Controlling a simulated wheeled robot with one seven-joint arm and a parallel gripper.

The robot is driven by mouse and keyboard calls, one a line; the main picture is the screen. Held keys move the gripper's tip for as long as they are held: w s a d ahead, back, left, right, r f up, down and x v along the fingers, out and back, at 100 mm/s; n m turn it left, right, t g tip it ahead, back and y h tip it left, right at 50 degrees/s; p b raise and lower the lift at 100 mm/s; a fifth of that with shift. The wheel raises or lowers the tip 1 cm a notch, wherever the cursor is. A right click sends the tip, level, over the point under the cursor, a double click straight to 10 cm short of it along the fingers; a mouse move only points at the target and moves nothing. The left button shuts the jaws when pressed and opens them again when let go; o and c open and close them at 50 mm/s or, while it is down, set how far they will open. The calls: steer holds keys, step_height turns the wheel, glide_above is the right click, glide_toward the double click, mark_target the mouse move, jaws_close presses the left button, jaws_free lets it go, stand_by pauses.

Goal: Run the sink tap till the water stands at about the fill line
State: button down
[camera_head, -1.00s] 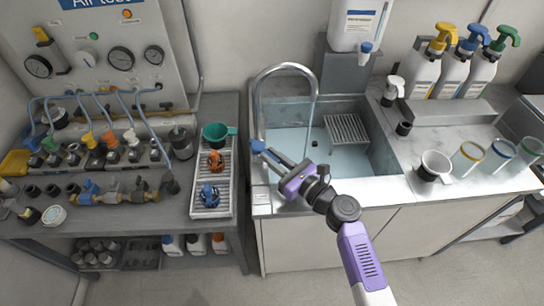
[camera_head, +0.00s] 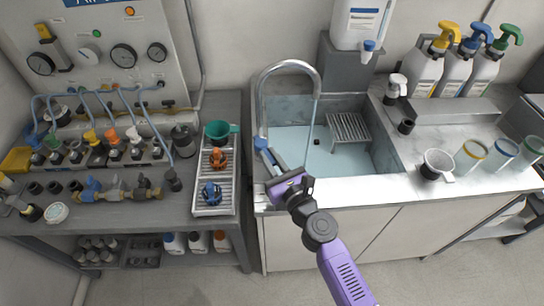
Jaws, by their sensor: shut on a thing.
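The sink (camera_head: 374,150) holds pale blue water (camera_head: 345,158) over its floor. The chrome tap (camera_head: 288,68) arches over its left side, and a thin stream (camera_head: 310,125) falls from the spout into the water. My gripper (camera_head: 267,152) is at the sink's front left corner, shut on the blue tap lever (camera_head: 261,143). The fingers hide part of the lever. I cannot make out a fill line on the basin walls.
A slotted grey rack (camera_head: 348,127) stands in the sink's back right. A grey tray (camera_head: 211,210) with a green funnel (camera_head: 217,131) and orange and blue fittings lies left of the sink. A strainer cup (camera_head: 436,164) and several clear beakers stand on the right counter.

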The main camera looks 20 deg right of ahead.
steer(key=shift+w+a+m+g+h+b, duration=0.15)
steer(key=shift+a+m+h+b, duration=0.2)
steer(key=shift+m+h, duration=0.65)
steer(key=shift+s+a+m+g+h+b, duration=0.1)
steer(key=shift+a+m+h+b, duration=0.35)
steer(key=shift+h, duration=0.95)
steer(key=shift+w+a+m+g+h+b, duration=0.15)
steer(key=shift+a+m+h, duration=0.3)
steer(key=shift+m+h, duration=0.6)
steer(key=shift+s+h, duration=0.1)
steer(key=shift+h, duration=0.15)
steer(key=c, duration=1.4)
jaws_free()
steer(key=shift+o, duration=0.2)
steer(key=b+v, duration=0.1)
steer(key=v, duration=0.6)
steer(key=shift+s+a, duration=0.15)
steer(key=shift+s, duration=0.2)
